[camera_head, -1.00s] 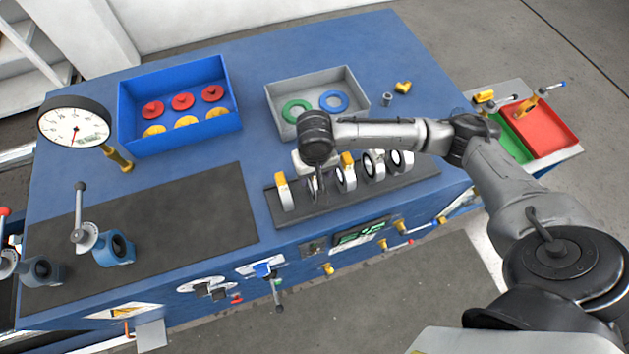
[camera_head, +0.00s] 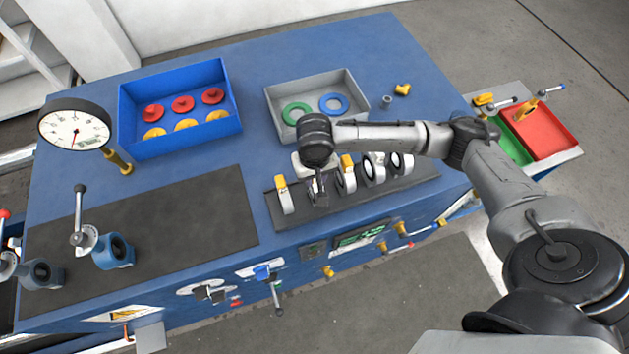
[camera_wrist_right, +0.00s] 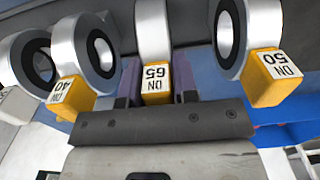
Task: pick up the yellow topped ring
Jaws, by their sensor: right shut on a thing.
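Several rings stand upright in a row on a dark rack (camera_head: 355,198). My right gripper (camera_head: 319,190) points down at the second ring from the left and hides most of it. In the wrist view, my right gripper (camera_wrist_right: 156,85) is shut on the yellow top of the DN 65 ring (camera_wrist_right: 154,30), one finger on each side. The yellow-topped DN 50 ring (camera_wrist_right: 229,35) is at right in that view. The yellow-topped DN 40 ring (camera_wrist_right: 98,50) is at left. I cannot tell whether the held ring touches the rack. My left gripper is not in view.
A grey tray (camera_head: 357,83) with green and blue rings is behind the rack. A blue bin (camera_head: 160,80) with red and yellow parts stands at back left. A pressure gauge (camera_head: 74,130) rises at left. The dark mat (camera_head: 190,225) has free room.

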